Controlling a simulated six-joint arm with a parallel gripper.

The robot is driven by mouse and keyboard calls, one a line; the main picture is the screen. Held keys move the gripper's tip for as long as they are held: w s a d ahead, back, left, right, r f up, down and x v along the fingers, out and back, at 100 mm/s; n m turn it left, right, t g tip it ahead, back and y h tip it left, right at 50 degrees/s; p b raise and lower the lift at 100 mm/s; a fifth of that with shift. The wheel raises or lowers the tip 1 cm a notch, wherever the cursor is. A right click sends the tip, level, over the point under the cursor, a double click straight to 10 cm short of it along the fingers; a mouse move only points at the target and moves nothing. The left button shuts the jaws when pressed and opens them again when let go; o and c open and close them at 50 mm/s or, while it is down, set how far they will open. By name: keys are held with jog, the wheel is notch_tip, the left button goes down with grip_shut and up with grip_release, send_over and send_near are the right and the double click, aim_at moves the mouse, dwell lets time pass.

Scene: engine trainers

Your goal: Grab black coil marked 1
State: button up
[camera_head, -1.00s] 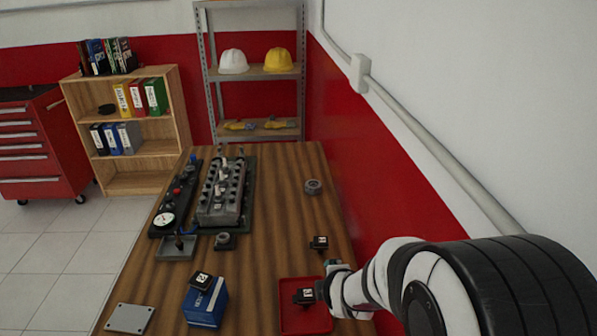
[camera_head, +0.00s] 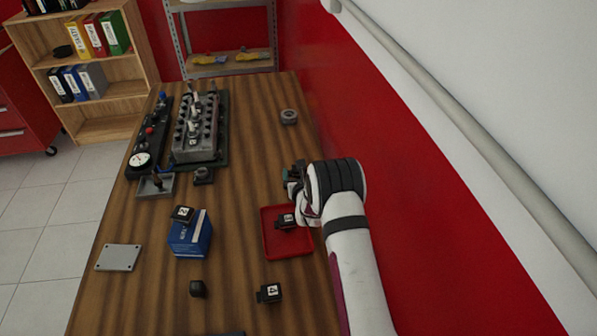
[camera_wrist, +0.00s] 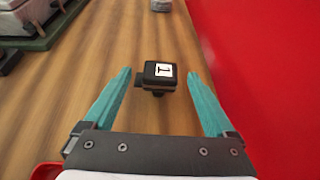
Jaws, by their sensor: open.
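The black coil marked 1 (camera_wrist: 160,76) sits upright on the wooden table in the wrist view, its white label facing up. My gripper (camera_wrist: 160,90) is open, with one teal finger on each side of the coil in that picture. The coil appears ahead of the palm, and I see no finger touching it. In the head view my gripper (camera_head: 295,177) is beyond the red tray, near the table's right edge. There the gripper and arm largely cover the coil, and I cannot make out its label.
A red tray (camera_head: 272,251) holds another black coil (camera_head: 286,221). A coil marked 2 (camera_head: 182,213) sits on a blue box (camera_head: 188,241). A coil marked 4 (camera_head: 268,293) is at the front. An engine block (camera_head: 197,135) stands at back left. The red wall is close on the right.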

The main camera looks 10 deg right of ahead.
jog(key=x, duration=0.3)
jog(key=shift+r, duration=0.1)
jog(key=c, duration=1.4)
